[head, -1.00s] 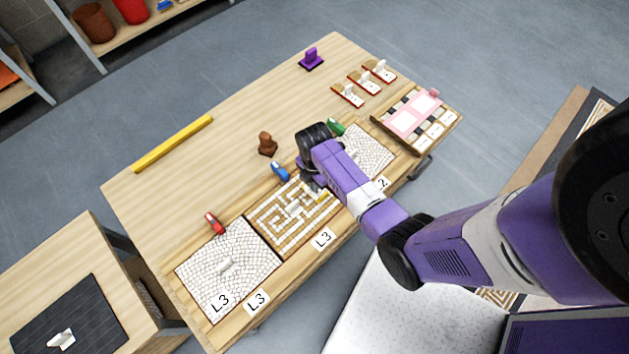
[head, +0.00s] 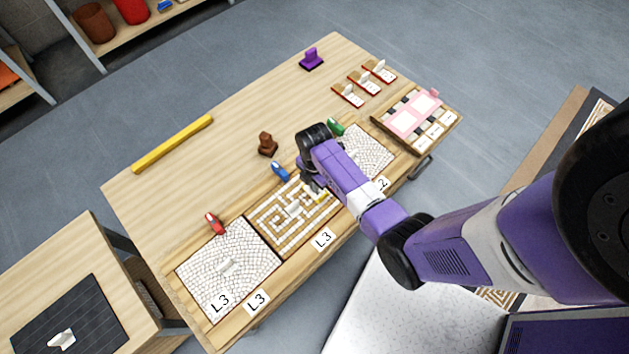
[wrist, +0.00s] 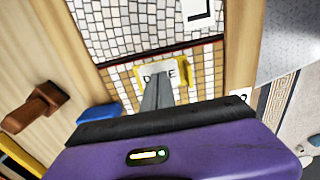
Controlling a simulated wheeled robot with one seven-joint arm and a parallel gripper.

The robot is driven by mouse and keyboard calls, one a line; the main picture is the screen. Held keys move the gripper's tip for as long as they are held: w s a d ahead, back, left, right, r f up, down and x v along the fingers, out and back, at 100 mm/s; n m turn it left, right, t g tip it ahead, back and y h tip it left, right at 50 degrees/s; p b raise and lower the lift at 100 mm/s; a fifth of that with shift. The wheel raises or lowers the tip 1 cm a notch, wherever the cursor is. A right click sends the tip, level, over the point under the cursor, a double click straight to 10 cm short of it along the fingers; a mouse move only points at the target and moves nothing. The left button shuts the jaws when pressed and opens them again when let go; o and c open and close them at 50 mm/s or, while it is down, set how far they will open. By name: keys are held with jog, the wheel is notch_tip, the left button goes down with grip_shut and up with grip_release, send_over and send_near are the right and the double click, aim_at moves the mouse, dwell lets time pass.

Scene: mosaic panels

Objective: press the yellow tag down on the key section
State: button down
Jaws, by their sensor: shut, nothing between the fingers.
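The key section (head: 262,222) is the middle mosaic panel on the table, with a tan and white maze pattern. The yellow tag (head: 322,197) lies at its right part, partly hidden by my gripper. In the wrist view the yellow tag (wrist: 187,76) has a white face with dark letters, partly covered by my fingers. It lies on the tan and white tiles (wrist: 207,62), close to the dark seam. My gripper (wrist: 160,82) is shut and empty, its fingertips over the tag's face. I cannot tell whether they touch it. In the head view my gripper (head: 314,187) points down there.
White-tiled panels lie to the left (head: 212,285) and right (head: 375,150). Red (head: 214,223), blue (head: 280,171) and green (head: 336,127) objects stand along the panels' back edge. A brown object (head: 267,144) stands behind them. A yellow bar (head: 172,143) lies at the back left.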

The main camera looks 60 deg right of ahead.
notch_tip(320, 180, up, 7)
jog(key=p, duration=0.6)
jog(key=shift+r+p, duration=0.2)
jog(key=shift+p, duration=0.2)
dwell(0.3)
